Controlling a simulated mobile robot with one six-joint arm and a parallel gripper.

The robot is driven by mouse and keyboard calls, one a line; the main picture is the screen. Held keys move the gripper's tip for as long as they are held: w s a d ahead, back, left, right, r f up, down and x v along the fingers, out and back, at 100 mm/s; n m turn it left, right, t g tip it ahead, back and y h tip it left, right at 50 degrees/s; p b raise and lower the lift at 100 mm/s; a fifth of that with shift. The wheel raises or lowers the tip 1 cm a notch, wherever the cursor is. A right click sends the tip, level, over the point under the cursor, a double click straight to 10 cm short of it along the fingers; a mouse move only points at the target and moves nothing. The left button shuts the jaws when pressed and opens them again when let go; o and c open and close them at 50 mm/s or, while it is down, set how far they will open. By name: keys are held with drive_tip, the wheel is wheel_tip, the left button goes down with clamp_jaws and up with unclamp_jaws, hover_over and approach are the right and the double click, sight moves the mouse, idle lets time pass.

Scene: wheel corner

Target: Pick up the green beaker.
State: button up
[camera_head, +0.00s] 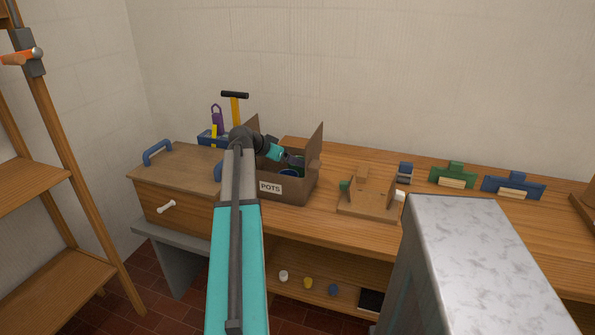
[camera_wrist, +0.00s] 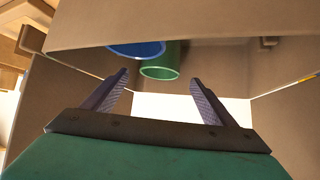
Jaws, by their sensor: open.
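The green beaker (camera_wrist: 160,72) stands inside a cardboard box labelled POTS (camera_head: 292,188), beside a blue round vessel (camera_wrist: 137,49). In the wrist view its rim shows beyond my gripper (camera_wrist: 152,90), between the two fingertips and a little past them. The fingers are apart with nothing between them. In the head view my gripper (camera_head: 291,160) reaches over the box opening from the left. The blue vessel's rim (camera_head: 289,172) shows there, but the green beaker is hard to make out.
The box's raised flaps (camera_head: 316,143) stand close to my gripper. A wooden fixture (camera_head: 366,205) stands right of the box on the workbench (camera_head: 330,230). A blue toolbox (camera_head: 208,138) with a yellow-handled tool (camera_head: 234,107) is behind left. Green (camera_head: 453,175) and blue (camera_head: 512,187) holders stand further right.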

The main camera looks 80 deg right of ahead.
drive_tip(key=shift+p+x, duration=0.35)
drive_tip(key=shift+x, duration=1.85)
drive_tip(key=shift+c, duration=0.4)
drive_tip(key=c, duration=1.2)
drive_tip(key=shift+r, duration=0.15)
wheel_tip(320, 180, up, 18)
drive_tip(key=shift+f+b, duration=0.15)
drive_tip(key=shift+b, duration=0.35)
